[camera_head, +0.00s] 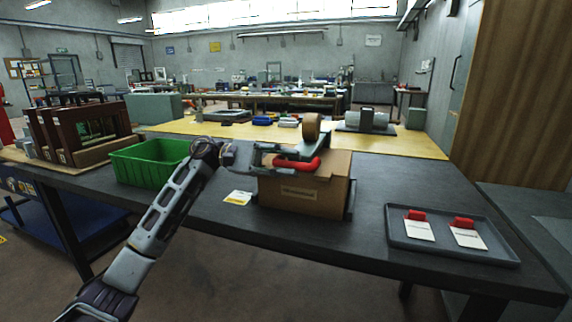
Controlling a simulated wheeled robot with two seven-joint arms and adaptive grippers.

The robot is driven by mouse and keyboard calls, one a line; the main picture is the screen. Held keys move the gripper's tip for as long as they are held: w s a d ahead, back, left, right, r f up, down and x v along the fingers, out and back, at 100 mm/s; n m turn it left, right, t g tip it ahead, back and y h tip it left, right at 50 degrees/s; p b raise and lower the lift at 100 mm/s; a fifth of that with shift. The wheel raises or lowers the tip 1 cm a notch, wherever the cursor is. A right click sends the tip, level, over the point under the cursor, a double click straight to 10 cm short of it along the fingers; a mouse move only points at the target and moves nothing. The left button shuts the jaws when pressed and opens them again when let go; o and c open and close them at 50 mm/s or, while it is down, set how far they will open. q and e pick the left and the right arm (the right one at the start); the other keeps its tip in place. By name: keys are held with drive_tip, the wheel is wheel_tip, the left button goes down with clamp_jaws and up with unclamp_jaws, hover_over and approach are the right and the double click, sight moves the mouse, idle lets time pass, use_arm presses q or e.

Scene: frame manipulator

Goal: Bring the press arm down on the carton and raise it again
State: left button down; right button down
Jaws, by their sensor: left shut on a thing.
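A brown cardboard carton (318,188) stands on the dark worktable. The press arm (314,146) is a grey bar with a red handle (305,165) at its near end, low over or against the carton's top; I cannot tell whether it touches. A tan roll (312,126) shows above and behind the bar. My left gripper (281,157) reaches in from the left and is shut on the red handle. Its fingers hide part of the handle and of the carton's upper left. My right gripper is not in view.
A green crate (128,165) stands left of the carton, with dark frames (90,130) in a rack farther left. A grey tray (403,245) at right holds two white cards with red pieces. A yellow-and-white label (238,197) lies near the carton. Bare tabletop lies between carton and tray.

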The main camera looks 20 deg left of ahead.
use_arm(q)
drive_tip(key=shift+s+d+f+g, duration=0.1)
drive_tip(key=shift+s+f+g, duration=0.05)
drive_tip(key=shift+f, duration=0.25)
drive_tip(key=shift+s+d+f+g, duration=0.1)
drive_tip(key=shift+f+g, duration=0.05)
drive_tip(key=shift+f, duration=0.2)
drive_tip(key=c, duration=1.5)
unclamp_jaws()
drive_tip(key=shift+o, duration=0.9)
drive_tip(key=shift+s+a+r, duration=0.1)
drive_tip(key=shift+s+a, duration=0.1)
drive_tip(key=shift+s, duration=0.05)
drive_tip(key=shift+w, duration=0.2)
drive_tip(key=shift+a, duration=0.1)
drive_tip(key=shift+w+a+r, duration=0.15)
drive_tip(key=shift+w+a, duration=0.05)
drive_tip(key=shift+a, duration=0.65)
drive_tip(key=a, duration=1)
drive_tip(key=shift+r, duration=0.15)
